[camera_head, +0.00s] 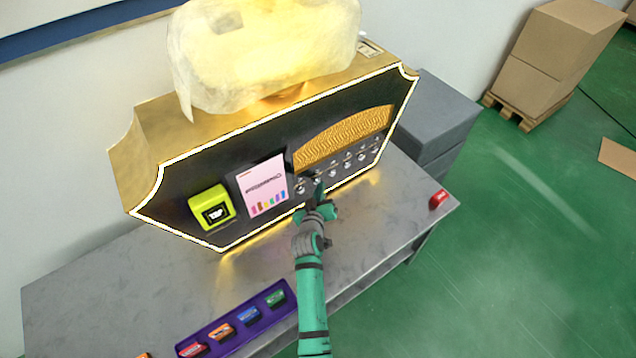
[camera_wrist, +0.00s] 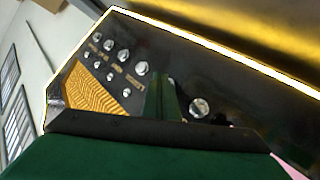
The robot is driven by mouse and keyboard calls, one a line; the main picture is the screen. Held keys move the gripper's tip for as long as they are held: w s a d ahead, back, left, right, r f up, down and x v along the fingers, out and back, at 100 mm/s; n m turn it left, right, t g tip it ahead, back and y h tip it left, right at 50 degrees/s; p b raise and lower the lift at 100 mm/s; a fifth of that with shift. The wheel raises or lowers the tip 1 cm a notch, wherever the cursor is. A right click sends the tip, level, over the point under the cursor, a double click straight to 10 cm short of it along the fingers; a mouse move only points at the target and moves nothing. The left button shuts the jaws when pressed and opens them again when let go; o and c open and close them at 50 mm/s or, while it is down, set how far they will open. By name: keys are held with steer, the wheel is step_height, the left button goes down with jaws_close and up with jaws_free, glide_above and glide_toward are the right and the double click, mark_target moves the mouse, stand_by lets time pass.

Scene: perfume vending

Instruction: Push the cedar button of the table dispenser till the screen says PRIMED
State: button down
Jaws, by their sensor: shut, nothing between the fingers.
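The table dispenser (camera_head: 160,190) is a gold cabinet with a dark front edged in white light. Silver buttons (camera_head: 347,158) stand in rows at the right of its front, below a gold wavy panel (camera_head: 345,138). A pale pink panel with coloured bars (camera_head: 262,185), perhaps the screen, is left of them; its text is too small to read. My gripper (camera_head: 317,190) is shut and empty, close to the leftmost buttons. In the wrist view its fingers (camera_wrist: 162,98) lie between one round button (camera_wrist: 199,107) and several others (camera_wrist: 124,55). I cannot read which is cedar or tell whether the fingers touch.
A yellow-green tap reader (camera_head: 212,207) is at the front's left. A purple tray (camera_head: 233,343) with coloured cards lies on the grey table (camera_head: 90,280). A red object (camera_head: 438,199) sits near the right edge. A glowing translucent bottle shape (camera_head: 265,50) tops the cabinet.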

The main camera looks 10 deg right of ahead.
steer(key=shift+w, duration=0.15)
stand_by(0.5)
steer(key=shift+s+d, duration=0.25)
steer(key=shift+s, duration=0.55)
steer(key=s, duration=0.1)
steer(key=s+d, duration=0.1)
steer(key=s, duration=0.2)
steer(key=shift+s+d, duration=0.35)
steer(key=shift+s, duration=0.05)
stand_by(0.6)
